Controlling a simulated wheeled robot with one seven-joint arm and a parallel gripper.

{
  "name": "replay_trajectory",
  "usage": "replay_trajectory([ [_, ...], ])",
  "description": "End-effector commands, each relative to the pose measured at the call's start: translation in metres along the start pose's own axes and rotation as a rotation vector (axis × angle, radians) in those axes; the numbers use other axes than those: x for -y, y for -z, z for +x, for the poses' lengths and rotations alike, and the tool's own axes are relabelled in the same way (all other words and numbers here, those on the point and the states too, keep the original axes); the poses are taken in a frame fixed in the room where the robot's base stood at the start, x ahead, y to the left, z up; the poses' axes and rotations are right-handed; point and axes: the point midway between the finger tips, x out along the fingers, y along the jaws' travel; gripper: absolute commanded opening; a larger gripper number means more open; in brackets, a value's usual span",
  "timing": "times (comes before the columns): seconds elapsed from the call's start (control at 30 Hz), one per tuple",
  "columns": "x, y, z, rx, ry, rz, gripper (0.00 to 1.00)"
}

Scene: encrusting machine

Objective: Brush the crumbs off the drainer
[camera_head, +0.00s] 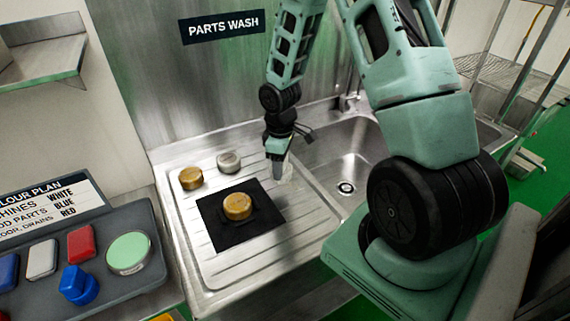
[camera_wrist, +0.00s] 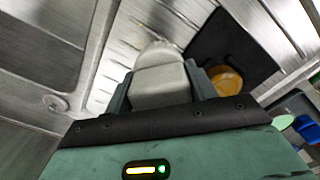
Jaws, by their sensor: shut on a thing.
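The drainer (camera_head: 222,278) is the ribbed steel board left of the sink basin; its ribs also show in the wrist view (camera_wrist: 118,62). My gripper (camera_head: 279,151) is over the drainer's right part, beside the basin. It is shut on a whitish block-shaped brush (camera_wrist: 160,82), whose pale lower end (camera_head: 286,173) is close to the drainer; I cannot tell whether it touches. A black mat (camera_head: 217,237) lies on the drainer, left of the brush, with a brass round part (camera_head: 237,207) on it.
A brass part (camera_head: 191,178) and a silver part (camera_head: 229,162) stand at the drainer's back left. The basin (camera_head: 352,160) and tap (camera_head: 346,103) are to the right. A grey tray (camera_head: 128,292) at left holds blue, white and red blocks and a green round thing, below a colour plan sign (camera_head: 50,208).

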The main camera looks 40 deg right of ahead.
Motion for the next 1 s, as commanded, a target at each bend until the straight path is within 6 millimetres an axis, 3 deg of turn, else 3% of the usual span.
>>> replay_trajectory([
  [0.03,0.000,0.002,-0.009,-0.001,-0.001,-0.001,0.22],
  [0.23,0.002,0.008,-0.023,0.000,-0.001,-0.002,0.22],
  [1.0,0.003,0.011,-0.022,0.000,-0.002,-0.003,0.22],
])
